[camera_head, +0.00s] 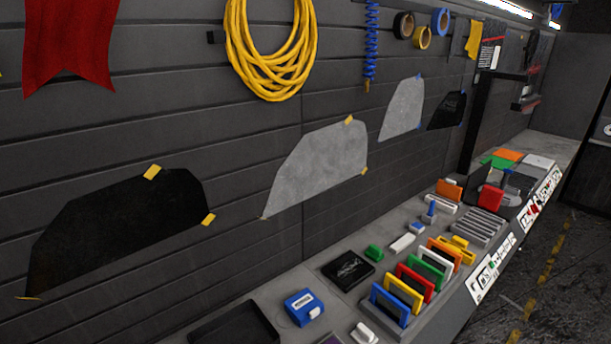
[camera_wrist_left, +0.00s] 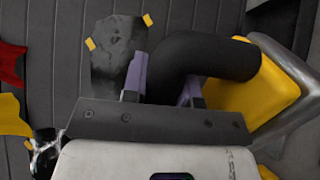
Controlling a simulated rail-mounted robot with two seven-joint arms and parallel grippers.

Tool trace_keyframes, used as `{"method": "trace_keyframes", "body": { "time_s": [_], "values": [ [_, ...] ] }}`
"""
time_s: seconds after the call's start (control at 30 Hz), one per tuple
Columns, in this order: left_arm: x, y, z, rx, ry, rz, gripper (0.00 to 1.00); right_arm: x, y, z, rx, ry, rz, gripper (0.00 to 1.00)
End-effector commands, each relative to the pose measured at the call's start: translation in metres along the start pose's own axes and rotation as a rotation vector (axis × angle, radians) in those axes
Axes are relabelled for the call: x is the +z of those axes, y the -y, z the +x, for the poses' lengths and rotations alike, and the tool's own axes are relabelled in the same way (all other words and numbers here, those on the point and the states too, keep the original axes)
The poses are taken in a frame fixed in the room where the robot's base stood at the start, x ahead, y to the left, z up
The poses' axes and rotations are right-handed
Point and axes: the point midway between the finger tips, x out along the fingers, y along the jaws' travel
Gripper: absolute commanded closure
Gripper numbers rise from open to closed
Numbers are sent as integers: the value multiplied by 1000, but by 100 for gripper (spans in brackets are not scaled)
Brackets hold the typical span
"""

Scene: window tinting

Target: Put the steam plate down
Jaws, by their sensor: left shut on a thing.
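In the left wrist view my left gripper (camera_wrist_left: 162,84) has its two purple-grey fingers shut on the thick black curved handle of a yellow tool, which I take to be the steam plate (camera_wrist_left: 240,95). The yellow body sits to the right of the fingers, and part of it is hidden by the handle and the gripper. A wall with a taped grey film piece (camera_wrist_left: 112,65) lies behind it. I cannot tell whether the tool touches any surface. Neither gripper nor the steam plate shows in the head view. My right gripper is not in view.
In the head view a long bench (camera_head: 270,292) runs along the slatted wall, holding a black tray (camera_head: 235,326), a blue box (camera_head: 303,307), a black pad (camera_head: 347,270) and a rack of coloured cards (camera_head: 405,292). Film pieces and a yellow coiled hose (camera_head: 237,60) hang above.

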Motion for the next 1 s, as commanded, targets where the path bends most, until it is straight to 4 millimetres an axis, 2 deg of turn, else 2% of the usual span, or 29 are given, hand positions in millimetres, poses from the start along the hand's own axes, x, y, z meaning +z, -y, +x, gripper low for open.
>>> {"method": "trace_keyframes", "body": {
  "time_s": [0.03,0.5,0.7,1.0],
  "values": [
    [0,-13,0,-3,28,-3,100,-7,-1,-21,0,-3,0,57],
    [4,-62,-18,-1,309,-2,100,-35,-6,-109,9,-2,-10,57],
    [2,-78,-26,0,368,-1,100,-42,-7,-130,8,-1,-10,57],
    [-1,-84,-31,-2,396,5,100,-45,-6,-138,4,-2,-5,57]
  ]
}}
